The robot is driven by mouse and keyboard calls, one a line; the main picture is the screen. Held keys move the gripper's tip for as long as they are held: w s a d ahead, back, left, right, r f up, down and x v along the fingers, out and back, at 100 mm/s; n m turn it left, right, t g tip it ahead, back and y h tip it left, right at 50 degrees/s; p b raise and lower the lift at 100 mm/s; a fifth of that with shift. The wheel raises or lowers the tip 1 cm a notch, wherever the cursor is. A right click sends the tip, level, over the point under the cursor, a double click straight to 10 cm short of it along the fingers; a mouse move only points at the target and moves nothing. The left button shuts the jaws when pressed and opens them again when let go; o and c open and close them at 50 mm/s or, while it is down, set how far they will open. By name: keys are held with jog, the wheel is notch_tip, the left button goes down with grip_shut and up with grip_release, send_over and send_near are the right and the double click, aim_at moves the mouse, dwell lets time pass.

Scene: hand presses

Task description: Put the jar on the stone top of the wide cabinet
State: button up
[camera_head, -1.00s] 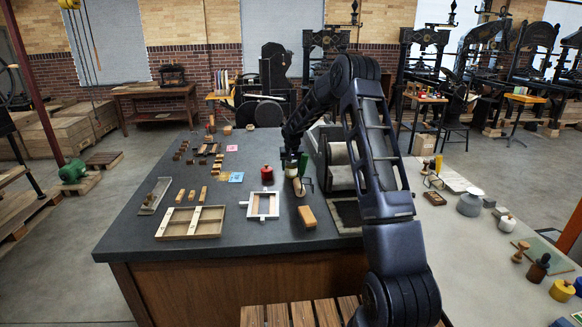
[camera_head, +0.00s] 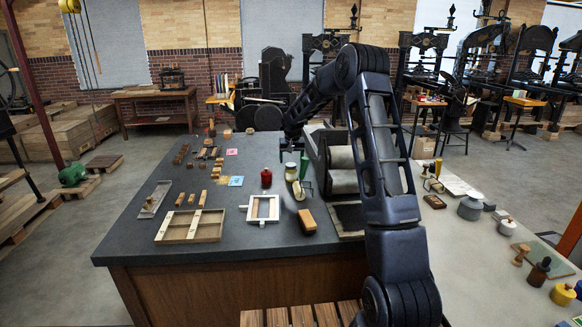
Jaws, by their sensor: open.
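A small pale jar (camera_head: 291,172) stands upright on the dark stone top (camera_head: 150,232) of the wide cabinet (camera_head: 230,286), right of a red jar. My gripper (camera_head: 290,153) is above the pale jar, apart from it. It is open and empty. The fingertips are small and dark at this distance. A green-handled roller (camera_head: 304,168) is close to the right side of the jar.
The red jar (camera_head: 266,178), a white-edged frame (camera_head: 263,208), a wooden block (camera_head: 307,220) and a wooden tray (camera_head: 190,226) are nearby. A press (camera_head: 342,160) stands right of the jar.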

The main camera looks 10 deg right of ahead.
jog(key=s+d+r, duration=0.2)
jog(key=s+r, duration=0.5)
jog(key=r, duration=0.1)
jog(key=s+d+r, duration=0.3)
jog(key=s+r, duration=0.3)
jog(key=r, duration=0.1)
jog(key=s+d+r, duration=0.2)
jog(key=s+r, duration=0.2)
jog(key=s, duration=0.4)
jog(key=s+d+r, duration=0.2)
jog(key=s+r, duration=0.1)
jog(key=s, duration=0.5)
jog(key=s+d+f, duration=0.1)
jog(key=s+d, duration=0.1)
jog(key=s, duration=1.2)
jog(key=s+d+f+t, duration=0.1)
jog(key=s+d, duration=0.2)
jog(key=s, duration=1.1)
jog(key=shift+f, duration=0.4)
